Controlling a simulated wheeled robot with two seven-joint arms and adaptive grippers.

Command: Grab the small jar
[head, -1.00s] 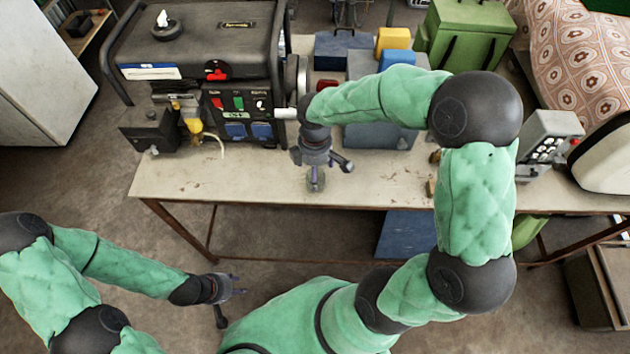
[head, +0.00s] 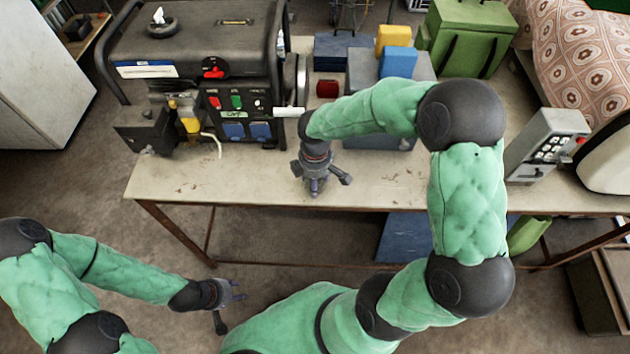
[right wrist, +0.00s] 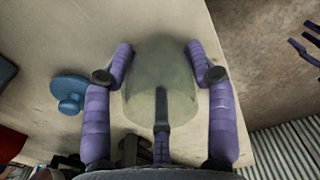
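The small jar (right wrist: 145,85) is pale greenish and see-through. In the right wrist view it lies between the purple fingers of my right gripper (right wrist: 160,75), with one finger on each side and a third across its middle. I see no clear grip; the fingers look open around it. In the head view my right gripper (head: 316,188) is low over the front of the table and mostly hides the jar. My left gripper (head: 232,300) is open and empty, in front of the table at the lower left.
The worktable (head: 240,185) has bare room around my right gripper. A black generator (head: 205,60) stands to its left. Blue and grey boxes (head: 345,50) and a green case (head: 465,35) stand behind. A grey control box (head: 545,145) is at the right. A blue knobbed object (right wrist: 70,92) lies near the jar.

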